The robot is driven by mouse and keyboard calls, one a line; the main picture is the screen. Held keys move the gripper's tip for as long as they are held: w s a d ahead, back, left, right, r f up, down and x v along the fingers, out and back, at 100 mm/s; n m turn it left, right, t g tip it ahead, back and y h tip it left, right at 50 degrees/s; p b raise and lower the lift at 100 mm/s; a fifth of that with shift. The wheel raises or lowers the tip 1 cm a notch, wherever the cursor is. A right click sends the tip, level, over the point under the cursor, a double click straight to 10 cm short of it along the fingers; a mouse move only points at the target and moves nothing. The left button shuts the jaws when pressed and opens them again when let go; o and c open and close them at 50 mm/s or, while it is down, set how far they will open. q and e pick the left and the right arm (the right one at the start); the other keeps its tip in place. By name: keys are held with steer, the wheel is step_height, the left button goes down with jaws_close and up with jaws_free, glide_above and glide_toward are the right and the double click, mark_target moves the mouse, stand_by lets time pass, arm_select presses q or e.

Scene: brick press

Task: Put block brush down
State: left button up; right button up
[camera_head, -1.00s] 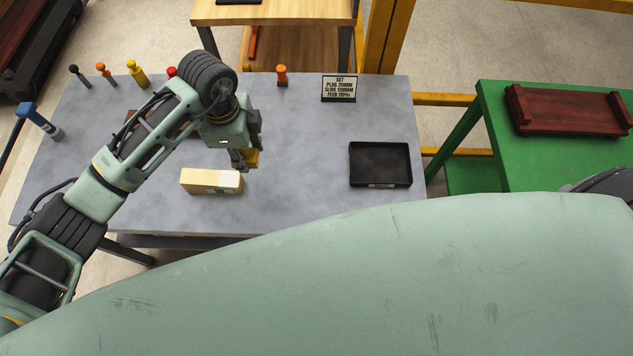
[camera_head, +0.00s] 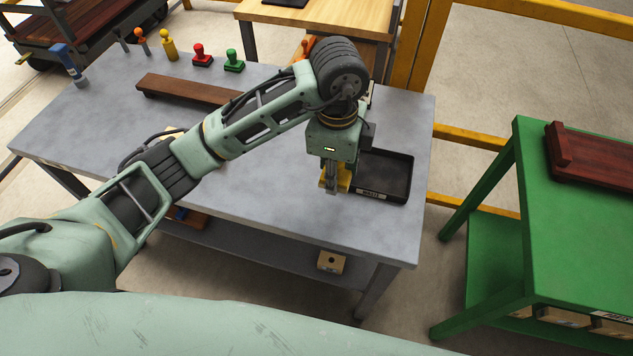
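A small yellow piece, which I take for the block brush (camera_head: 345,178), shows at the fingers of my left gripper (camera_head: 332,184). The gripper points down and appears shut on it; the fingers and wrist hide part of it, and no bristles can be made out. It is in front of the left side of the black tray (camera_head: 397,164), near the grey table's (camera_head: 300,215) front right part. I cannot tell how far above the table it is. My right gripper is not in view.
A pale block is mostly hidden behind my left arm. A dark red-brown bar (camera_head: 190,88) lies at the back, near red (camera_head: 202,58) and green (camera_head: 234,63) handled stamps. A green table (camera_head: 580,235) stands at right. The table's front middle is clear.

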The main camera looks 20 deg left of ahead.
arm_select(q)
glide_above(304, 181)
steer(key=f, duration=0.5)
steer(key=shift+s+d+f, duration=0.1)
steer(key=shift+s+d, duration=0.05)
steer(key=shift+d, duration=0.15)
steer(key=shift+a+f, duration=0.2)
steer(key=shift+a, duration=0.1)
steer(key=shift+w+f, duration=0.2)
steer(key=shift+f, duration=0.1)
step_height(304, 181, down, 3)
steer(key=shift+f+p, duration=0.15)
steer(key=shift+p, duration=0.3)
steer(key=shift+f, duration=0.15)
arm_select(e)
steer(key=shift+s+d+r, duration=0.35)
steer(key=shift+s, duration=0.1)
arm_select(q)
steer(key=shift+f, duration=0.2)
steer(key=o, duration=1)
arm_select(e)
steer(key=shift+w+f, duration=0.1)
